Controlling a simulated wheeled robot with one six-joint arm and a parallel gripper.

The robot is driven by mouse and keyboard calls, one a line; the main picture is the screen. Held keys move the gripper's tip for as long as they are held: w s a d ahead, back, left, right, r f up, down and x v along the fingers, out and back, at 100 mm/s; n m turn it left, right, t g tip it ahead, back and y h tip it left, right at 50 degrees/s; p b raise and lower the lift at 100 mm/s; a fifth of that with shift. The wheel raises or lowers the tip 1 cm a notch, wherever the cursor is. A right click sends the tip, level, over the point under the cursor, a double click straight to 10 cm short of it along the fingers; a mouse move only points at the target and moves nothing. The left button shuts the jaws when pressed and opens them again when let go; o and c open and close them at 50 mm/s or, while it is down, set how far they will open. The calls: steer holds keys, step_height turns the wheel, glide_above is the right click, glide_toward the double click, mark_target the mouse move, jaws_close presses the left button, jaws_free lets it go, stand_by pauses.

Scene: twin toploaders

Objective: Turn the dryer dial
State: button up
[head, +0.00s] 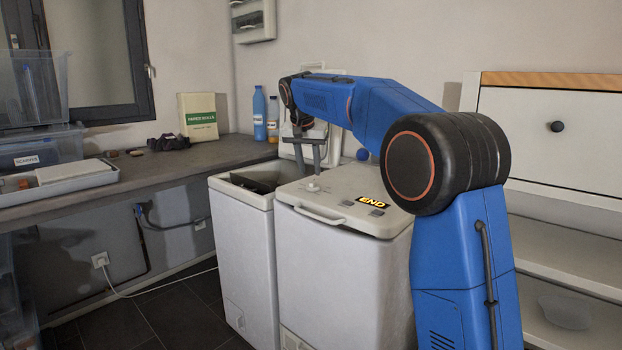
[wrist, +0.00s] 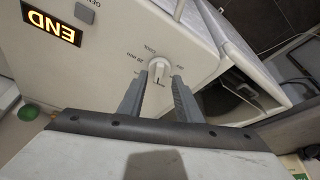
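The white dial (wrist: 159,70) stands on the top panel of the right-hand toploader (head: 345,280), with small printed labels around it; "COOL" is among them. A dark mark on the dial points toward the bottom of the wrist view. The dial also shows as a small knob in the head view (head: 313,185). My gripper (wrist: 159,78) is open, its two grey fingers apart, one on each side of the dial in the wrist view. In the head view my gripper (head: 308,165) points down just above the dial. Contact cannot be told. A lit display (head: 372,201) reads END.
The left-hand toploader (head: 240,240) stands close beside, its top open and dark inside. A worktop (head: 150,168) with bottles (head: 259,112) and a box (head: 198,117) lies behind left. A white drawer cabinet (head: 540,140) stands at the right.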

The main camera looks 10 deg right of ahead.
mark_target(312, 182)
steer(key=shift+x, duration=2.4)
jaws_close()
